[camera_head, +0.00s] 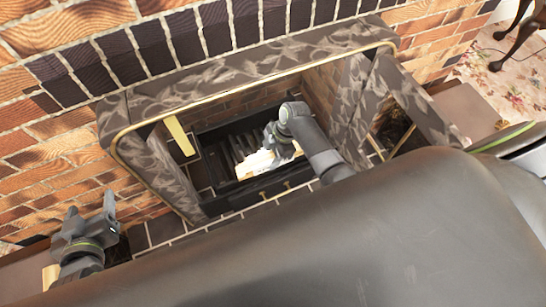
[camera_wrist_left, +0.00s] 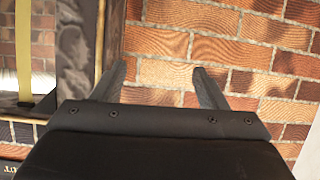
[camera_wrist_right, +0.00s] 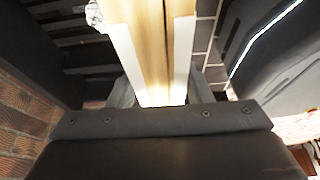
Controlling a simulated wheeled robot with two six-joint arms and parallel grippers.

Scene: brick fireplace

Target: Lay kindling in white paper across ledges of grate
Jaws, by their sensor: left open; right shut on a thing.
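The grate (camera_head: 240,146) is a dark slatted frame inside the fireplace opening. My right gripper (camera_head: 272,142) reaches into the opening, shut on the kindling in white paper (camera_head: 256,163). The kindling shows in the right wrist view as pale wood sticks with white paper on both sides (camera_wrist_right: 180,50), pointing away between the fingers over dark bars (camera_wrist_right: 75,45). I cannot tell whether it touches the grate. My left gripper (camera_head: 97,212) is open and empty, left of the fireplace; in the left wrist view its fingers (camera_wrist_left: 162,78) face brick wall.
A marble surround (camera_head: 250,72) with a gold edge frames the opening, and its right side (camera_head: 358,98) stands close to my right arm. A brick wall (camera_head: 60,160) is on the left. A yellow-gold strip (camera_head: 179,135) stands at the opening's left.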

